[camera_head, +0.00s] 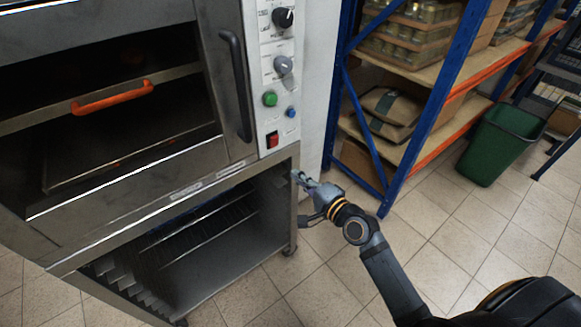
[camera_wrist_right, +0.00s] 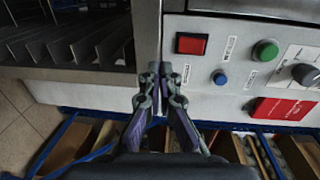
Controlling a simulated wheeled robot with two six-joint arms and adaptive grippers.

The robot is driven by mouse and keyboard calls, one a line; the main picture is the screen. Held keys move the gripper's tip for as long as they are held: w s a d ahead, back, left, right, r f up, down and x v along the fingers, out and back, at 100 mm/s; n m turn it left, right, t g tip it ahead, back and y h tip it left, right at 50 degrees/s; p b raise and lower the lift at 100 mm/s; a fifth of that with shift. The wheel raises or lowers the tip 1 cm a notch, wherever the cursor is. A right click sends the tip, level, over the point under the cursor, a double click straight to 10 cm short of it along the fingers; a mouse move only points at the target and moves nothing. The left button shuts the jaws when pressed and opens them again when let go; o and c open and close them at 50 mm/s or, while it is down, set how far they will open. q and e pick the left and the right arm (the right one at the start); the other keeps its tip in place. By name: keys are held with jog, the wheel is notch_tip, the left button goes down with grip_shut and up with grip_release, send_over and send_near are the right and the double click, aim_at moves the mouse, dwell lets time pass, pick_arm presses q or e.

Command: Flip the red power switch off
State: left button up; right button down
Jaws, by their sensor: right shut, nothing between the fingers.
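The red power switch (camera_head: 272,139) sits low on the oven's control panel in the head view. It also shows in the right wrist view (camera_wrist_right: 191,43), up and to the right of the fingertips. My right gripper (camera_head: 297,177) is shut and empty, just below and to the right of the switch in the head view, apart from it. In the wrist view its fingertips (camera_wrist_right: 154,72) are together near the panel's edge. Whether the switch is on or off cannot be told. My left gripper is not in view.
A green button (camera_head: 270,99), a blue button (camera_head: 291,112) and grey knobs (camera_head: 283,65) are close to the switch. The oven's door handle (camera_head: 237,85) stands out to the left. A blue shelf rack (camera_head: 400,165) and a green bin (camera_head: 498,145) stand at right.

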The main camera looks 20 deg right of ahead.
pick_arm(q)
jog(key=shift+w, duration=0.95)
pick_arm(e)
jog(key=v, duration=0.2)
jog(key=f+v, duration=0.1)
jog(key=v, duration=0.1)
jog(key=shift+s, duration=0.2)
